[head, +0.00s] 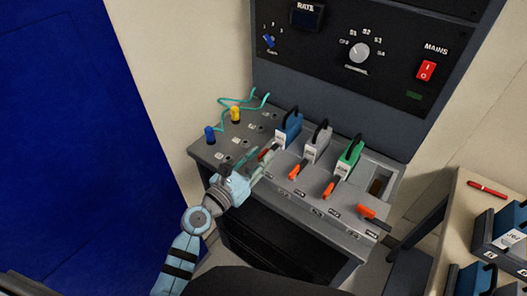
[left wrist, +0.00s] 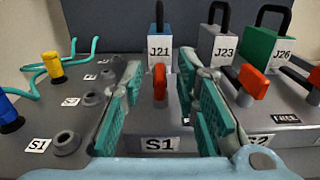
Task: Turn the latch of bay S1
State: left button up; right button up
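The latch of bay S1 (left wrist: 159,84) is a small red-orange handle below the blue module J21 (left wrist: 159,48), just above the S1 label (left wrist: 160,144). It points roughly toward the wrist camera. My left gripper (left wrist: 163,72) is open, with one teal-padded finger on each side of this latch; a gap shows on both sides, and I see no contact. In the head view the left gripper (head: 262,166) reaches in at the left end of the latch row, and the blue module (head: 288,130) stands behind it. My right gripper is not in view.
The S2 latch (left wrist: 252,80) lies close to the right finger. Grey module J23 (head: 317,143) and green module J26 (head: 349,158) stand to the right. Blue and yellow plugs (head: 235,114) with teal cables are at the left. A side table (head: 452,215) is at the right.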

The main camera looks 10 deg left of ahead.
pick_arm(q)
jog(key=shift+x, duration=1.1)
